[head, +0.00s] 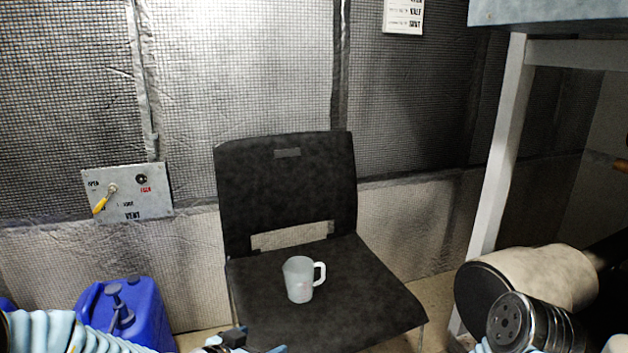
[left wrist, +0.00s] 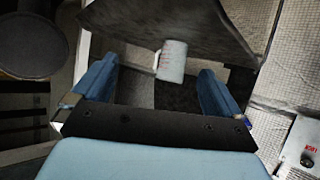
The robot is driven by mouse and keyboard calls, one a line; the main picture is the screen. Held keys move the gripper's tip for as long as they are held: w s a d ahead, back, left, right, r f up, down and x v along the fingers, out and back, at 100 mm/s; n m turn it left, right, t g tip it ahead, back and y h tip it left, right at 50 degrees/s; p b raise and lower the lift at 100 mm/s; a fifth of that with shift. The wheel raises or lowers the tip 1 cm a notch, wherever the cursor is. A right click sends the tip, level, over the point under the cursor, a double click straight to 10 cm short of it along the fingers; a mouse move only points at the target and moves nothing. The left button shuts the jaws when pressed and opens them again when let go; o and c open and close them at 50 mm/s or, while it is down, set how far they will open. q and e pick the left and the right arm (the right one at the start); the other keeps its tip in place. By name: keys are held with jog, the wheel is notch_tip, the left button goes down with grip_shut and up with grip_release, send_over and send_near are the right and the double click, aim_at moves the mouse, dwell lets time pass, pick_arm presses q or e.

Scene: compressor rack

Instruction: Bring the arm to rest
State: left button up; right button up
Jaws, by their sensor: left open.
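My left gripper (head: 240,343) shows only in part at the bottom edge of the head view, in front of the chair (head: 285,190). In the left wrist view the left gripper (left wrist: 157,68) has its two blue fingers wide apart with nothing held between them. A pale mug (head: 297,279) stands upright on the black chair's seat, its handle to the right. The mug also shows in the left wrist view (left wrist: 172,62), beyond the fingers and apart from them. My right gripper is not seen.
A blue jerrycan (head: 148,305) stands at lower left. A wall panel (head: 150,206) with a yellow-handled valve is above it. A grey rack frame (head: 500,140) stands at right, with a pale, dark-ended cylinder (head: 545,275) low beside it. Quilted wall covers the back.

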pick_arm(q)
jog(key=s+a+f+n+g+y, duration=0.1)
jog(key=s+a+f+n+g, duration=0.2)
jog(key=f, duration=0.8)
jog(key=s+f+n+g+y, duration=0.1)
jog(key=s+f+n+g, duration=0.15)
jog(key=s+f, duration=0.55)
jog(key=s+f+n+g, duration=0.4)
jog(key=s+f+g, duration=0.1)
jog(key=s+f, duration=0.7)
jog(key=shift+m+t, duration=0.25)
jog(key=shift+m, duration=0.6)
jog(key=w+r, duration=0.1)
jog(key=w+d+r+p, duration=0.2)
jog(key=r, duration=0.1)
jog(key=shift+d, duration=0.25)
